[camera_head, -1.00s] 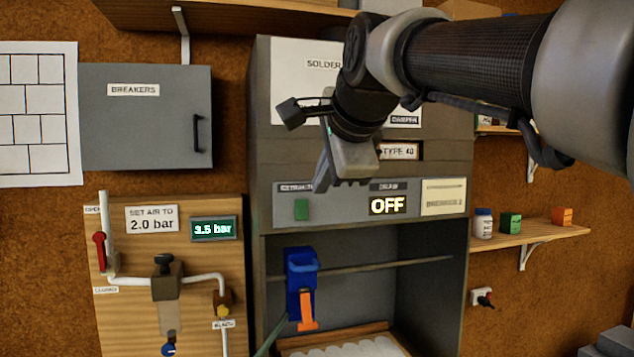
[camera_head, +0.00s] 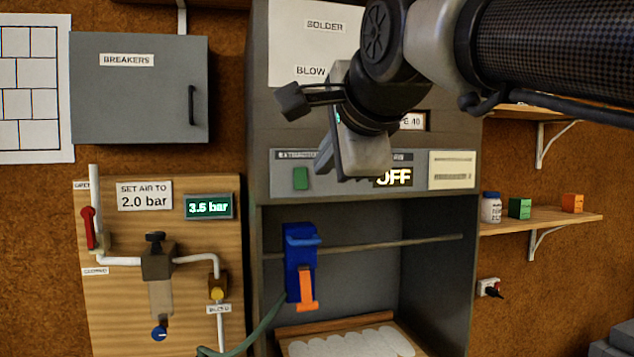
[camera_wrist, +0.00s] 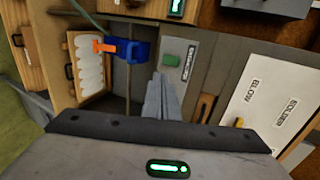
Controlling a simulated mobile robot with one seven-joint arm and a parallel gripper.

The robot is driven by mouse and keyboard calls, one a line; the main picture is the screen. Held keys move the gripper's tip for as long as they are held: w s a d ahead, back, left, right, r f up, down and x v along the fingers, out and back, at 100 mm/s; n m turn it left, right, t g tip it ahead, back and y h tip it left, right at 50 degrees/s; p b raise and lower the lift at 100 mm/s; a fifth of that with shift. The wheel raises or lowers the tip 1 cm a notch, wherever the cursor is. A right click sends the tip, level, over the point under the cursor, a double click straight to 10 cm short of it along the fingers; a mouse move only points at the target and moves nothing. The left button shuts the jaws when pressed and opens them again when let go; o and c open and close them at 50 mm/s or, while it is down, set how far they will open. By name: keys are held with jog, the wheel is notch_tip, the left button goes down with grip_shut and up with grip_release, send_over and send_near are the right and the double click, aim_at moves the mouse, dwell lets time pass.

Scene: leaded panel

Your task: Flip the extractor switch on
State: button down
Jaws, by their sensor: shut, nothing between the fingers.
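The extractor switch (camera_head: 300,178) is a small green rocker on the grey cabinet's front strip, under a label reading extractor. It also shows in the wrist view (camera_wrist: 172,59), just beyond the fingertips. The display (camera_head: 394,178) to its right reads OFF, its left edge covered by my gripper. My gripper (camera_head: 324,165) is in front of the strip, a little right of the switch in the head view. In the wrist view its fingers (camera_wrist: 158,82) are together and empty, with the tips apart from the switch in the picture. Contact with the panel cannot be told.
An air panel (camera_head: 120,310) with valves and a 3.5 bar gauge stands left. A shelf (camera_head: 550,217) with small containers is at right.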

aim_at(301, 185)
jog(key=x, duration=0.4)
jog(key=p+x, duration=0.1)
jog(key=x, duration=0.4)
jog(key=r+x, duration=0.1)
jog(key=x, duration=0.3)
jog(key=shift+w+a, duration=0.15)
jog(key=shift+w, duration=0.45)
jog(key=shift+f, duration=0.15)
jog(key=shift+w+f+b, duration=0.1)
jog(key=shift+f+b, duration=0.15)
jog(key=shift+b, duration=0.25)
jog(key=shift+w+t+b, duration=0.1)
jog(key=shift+t+b, duration=0.2)
jog(key=shift+b, duration=0.25)
jog(key=shift+r+p, duration=0.3)
jog(key=shift+p, duration=0.1)
jog(key=shift+r, duration=0.15)
